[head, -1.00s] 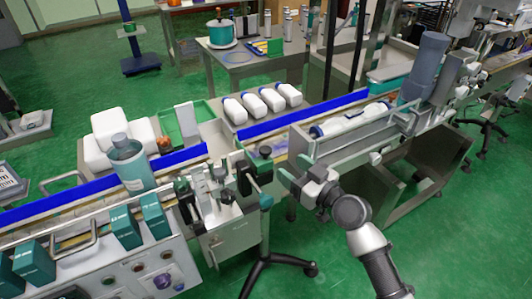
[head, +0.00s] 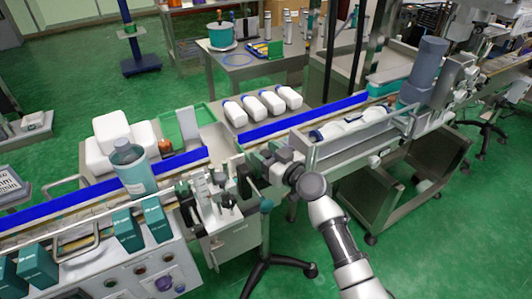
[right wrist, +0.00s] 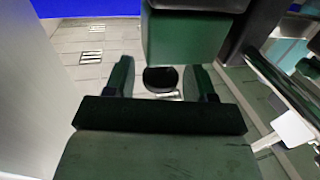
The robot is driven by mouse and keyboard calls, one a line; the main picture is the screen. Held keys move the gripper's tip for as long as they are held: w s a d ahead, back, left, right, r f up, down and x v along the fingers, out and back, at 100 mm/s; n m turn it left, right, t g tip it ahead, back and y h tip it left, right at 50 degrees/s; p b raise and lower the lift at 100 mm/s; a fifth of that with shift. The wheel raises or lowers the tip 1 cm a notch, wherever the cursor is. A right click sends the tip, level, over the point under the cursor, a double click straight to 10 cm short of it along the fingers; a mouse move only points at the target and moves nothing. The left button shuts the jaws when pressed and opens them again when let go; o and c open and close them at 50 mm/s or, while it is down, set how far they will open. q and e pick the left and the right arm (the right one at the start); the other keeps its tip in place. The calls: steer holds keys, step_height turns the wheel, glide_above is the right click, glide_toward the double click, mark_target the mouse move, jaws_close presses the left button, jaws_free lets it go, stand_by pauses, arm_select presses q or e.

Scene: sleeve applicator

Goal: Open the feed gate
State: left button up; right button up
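The feed gate (head: 243,181) appears to be the dark upright assembly at the gap in the conveyor's blue rail in the head view. Part of it is hidden by my right gripper (head: 262,165), which has its fingers at the gate. In the right wrist view, my right gripper (right wrist: 162,82) is open. A round black knob (right wrist: 160,79) shows between its green fingers, with a gap on both sides. I cannot tell how deep the knob sits between them. A green block (right wrist: 186,38) stands just beyond. My left gripper is not in view.
The conveyor (head: 85,219) carries a teal-and-grey bottle (head: 133,169) to the left of the gate. A metal trough (head: 357,142) with white bottles lies to the right. Several white bottles (head: 272,101) lie behind the rail.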

jaws_close()
steer(key=s+a+v, duration=0.1)
steer(key=v, duration=0.7)
steer(key=shift+s, duration=0.35)
steer(key=shift+o, duration=0.8)
jaws_free()
steer(key=b+v, duration=0.2)
steer(key=v, duration=0.8)
steer(key=shift+s+d, duration=0.25)
